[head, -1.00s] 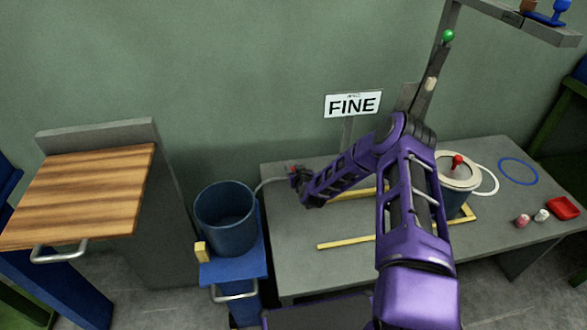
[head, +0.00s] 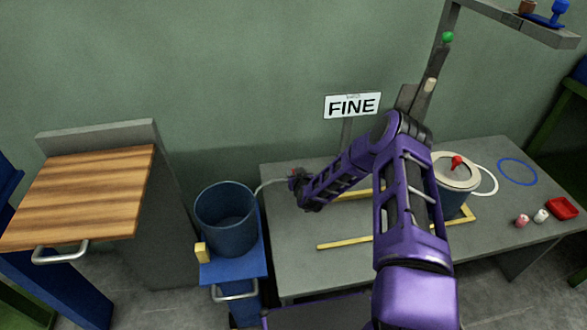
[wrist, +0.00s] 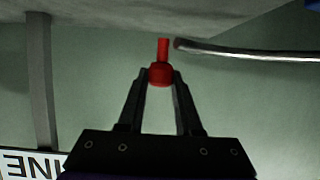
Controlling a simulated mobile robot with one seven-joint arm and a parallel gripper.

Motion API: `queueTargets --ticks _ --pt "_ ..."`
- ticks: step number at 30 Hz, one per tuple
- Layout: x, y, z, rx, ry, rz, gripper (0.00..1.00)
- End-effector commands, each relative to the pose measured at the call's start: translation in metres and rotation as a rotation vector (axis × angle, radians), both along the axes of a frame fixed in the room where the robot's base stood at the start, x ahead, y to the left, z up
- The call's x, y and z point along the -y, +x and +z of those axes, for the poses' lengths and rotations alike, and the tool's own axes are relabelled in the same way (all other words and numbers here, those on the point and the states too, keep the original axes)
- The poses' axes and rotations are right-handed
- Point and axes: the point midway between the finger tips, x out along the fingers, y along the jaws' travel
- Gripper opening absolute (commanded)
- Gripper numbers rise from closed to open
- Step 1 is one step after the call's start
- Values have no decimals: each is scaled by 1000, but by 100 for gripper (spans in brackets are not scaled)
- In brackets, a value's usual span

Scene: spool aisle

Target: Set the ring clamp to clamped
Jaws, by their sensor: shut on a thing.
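My gripper (head: 296,181) is at the back left of the grey table in the head view. In the wrist view its two fingers (wrist: 160,78) are shut on a red knob (wrist: 160,73) with a short red stem. A pale curved tube (head: 270,184) reaches from the left to this red part; its end lies beside the stem in the wrist view (wrist: 245,52). I cannot tell which red part belongs to the ring clamp.
A blue bucket (head: 226,235) stands on a blue stand left of the table. Yellow strips (head: 345,242) mark the tabletop. A white ring (head: 492,180), blue ring (head: 518,171), red tray (head: 562,208) and small jars lie right. A FINE sign (head: 352,105) stands behind.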

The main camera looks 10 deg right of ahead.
Motion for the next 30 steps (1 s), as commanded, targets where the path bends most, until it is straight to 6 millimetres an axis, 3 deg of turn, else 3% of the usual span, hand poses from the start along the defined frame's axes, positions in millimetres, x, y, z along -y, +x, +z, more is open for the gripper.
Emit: queueTargets --ticks 12,21,30 --pt "3 -62 3 -2 -2 -300 0" --pt "-7 -109 2 2 -2 -549 0" --pt "-18 -139 1 3 -1 -719 0"
